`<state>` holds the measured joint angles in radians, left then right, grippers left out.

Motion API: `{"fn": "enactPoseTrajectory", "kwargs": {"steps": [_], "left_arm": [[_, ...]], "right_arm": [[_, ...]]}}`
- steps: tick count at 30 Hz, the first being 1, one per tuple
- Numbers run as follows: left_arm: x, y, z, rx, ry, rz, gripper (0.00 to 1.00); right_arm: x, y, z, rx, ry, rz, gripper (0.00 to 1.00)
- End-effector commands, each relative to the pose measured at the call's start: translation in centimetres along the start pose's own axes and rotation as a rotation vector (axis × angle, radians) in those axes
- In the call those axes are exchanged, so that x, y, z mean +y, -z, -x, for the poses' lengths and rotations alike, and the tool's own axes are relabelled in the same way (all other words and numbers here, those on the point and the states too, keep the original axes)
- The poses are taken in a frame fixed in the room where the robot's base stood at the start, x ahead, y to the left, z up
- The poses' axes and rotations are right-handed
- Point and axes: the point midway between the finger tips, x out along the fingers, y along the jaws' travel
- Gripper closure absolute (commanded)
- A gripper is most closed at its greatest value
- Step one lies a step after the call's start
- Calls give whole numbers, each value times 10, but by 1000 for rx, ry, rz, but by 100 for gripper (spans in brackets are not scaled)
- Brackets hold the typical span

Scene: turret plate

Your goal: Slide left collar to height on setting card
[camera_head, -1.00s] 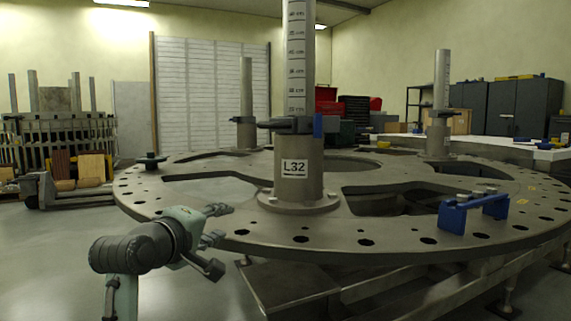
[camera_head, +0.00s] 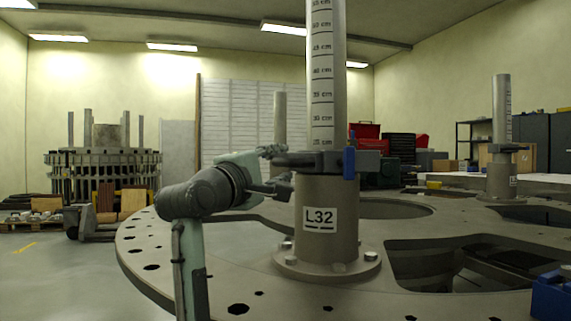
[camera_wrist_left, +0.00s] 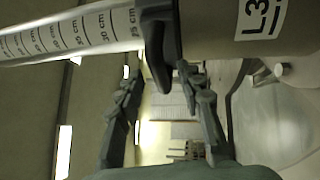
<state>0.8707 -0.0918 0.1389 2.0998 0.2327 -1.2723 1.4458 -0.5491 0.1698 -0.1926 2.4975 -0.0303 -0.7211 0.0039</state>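The dark collar (camera_head: 318,160) sits on the graduated post (camera_head: 321,75) marked L32, at the top of its thick base and just below the lowest visible scale mark. A blue lever (camera_head: 349,163) stands at its right side. My left gripper (camera_head: 278,168) is at the collar's left side. In the left wrist view, the fingers (camera_wrist_left: 160,76) are open, with the collar's dark lug (camera_wrist_left: 154,72) between their tips. I cannot tell whether they touch it. No setting card can be made out. My right gripper is not in view.
The round turret plate (camera_head: 230,262) has large cut-outs and rim holes. A second graduated post (camera_head: 502,110) with a collar stands at right, and another post (camera_head: 280,120) behind. A blue bracket (camera_head: 551,296) is at the lower right.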

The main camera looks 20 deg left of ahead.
Motion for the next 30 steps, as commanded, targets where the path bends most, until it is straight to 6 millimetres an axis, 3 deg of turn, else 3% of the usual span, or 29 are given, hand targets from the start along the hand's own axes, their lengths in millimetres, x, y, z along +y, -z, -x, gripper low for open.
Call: {"fn": "enactPoseTrajectory", "kwargs": {"steps": [6, 15, 24, 30], "left_arm": [[0, 0, -20, 1, 0, 0, 63], [0, 0, -23, 1, 0, -1, 64], [0, 0, -22, 1, 0, -1, 100], [0, 0, -22, 1, 0, -1, 100]], "right_arm": [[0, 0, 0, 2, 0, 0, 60], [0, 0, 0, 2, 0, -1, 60], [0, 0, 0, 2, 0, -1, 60], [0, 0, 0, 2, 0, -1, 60]]}}
